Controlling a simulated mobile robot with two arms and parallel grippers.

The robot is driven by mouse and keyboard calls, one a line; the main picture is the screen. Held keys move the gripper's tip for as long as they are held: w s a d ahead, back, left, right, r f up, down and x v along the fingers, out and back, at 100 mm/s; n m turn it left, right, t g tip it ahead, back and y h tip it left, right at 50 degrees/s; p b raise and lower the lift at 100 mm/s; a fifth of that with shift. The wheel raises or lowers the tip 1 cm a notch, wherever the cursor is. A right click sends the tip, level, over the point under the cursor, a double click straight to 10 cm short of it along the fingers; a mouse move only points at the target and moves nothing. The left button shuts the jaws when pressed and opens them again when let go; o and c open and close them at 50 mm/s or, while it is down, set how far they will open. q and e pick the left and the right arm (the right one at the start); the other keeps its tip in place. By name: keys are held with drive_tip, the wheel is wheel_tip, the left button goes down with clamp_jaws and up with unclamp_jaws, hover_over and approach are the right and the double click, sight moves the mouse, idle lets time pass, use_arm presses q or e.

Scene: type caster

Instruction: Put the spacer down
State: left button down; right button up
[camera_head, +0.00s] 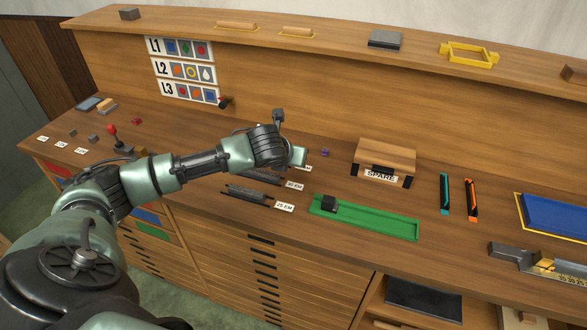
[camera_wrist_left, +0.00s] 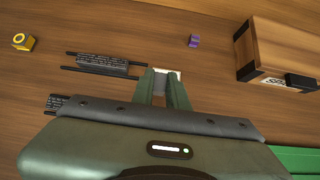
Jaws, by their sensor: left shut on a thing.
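My left gripper (camera_head: 298,157) reaches in from the left over the middle of the bench, just left of the wooden SPARE box. In the left wrist view its two fingers (camera_wrist_left: 163,91) are shut on a small grey piece (camera_wrist_left: 160,84), which I take to be the spacer. The fingers hide most of it, and in the head view I cannot make it out clearly. A pale label lies on the wood just beyond the fingertips. I cannot tell whether the piece touches the bench. My right gripper is not in view.
The SPARE box (camera_head: 386,158) stands right of the gripper. A green tray (camera_head: 375,222) with a dark block (camera_head: 329,203) lies in front. A small purple piece (camera_wrist_left: 194,41) and a yellow block (camera_wrist_left: 23,42) lie beyond. Bare wood surrounds them.

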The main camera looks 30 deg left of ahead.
sight(297, 170)
use_arm(q)
wheel_tip(297, 170, down, 4)
drive_tip(key=shift+r, duration=0.1)
drive_tip(key=shift+f, duration=0.4)
drive_tip(key=shift+f, duration=0.1)
drive_tip(key=c, duration=1.5)
unclamp_jaws()
drive_tip(key=shift+o, duration=0.5)
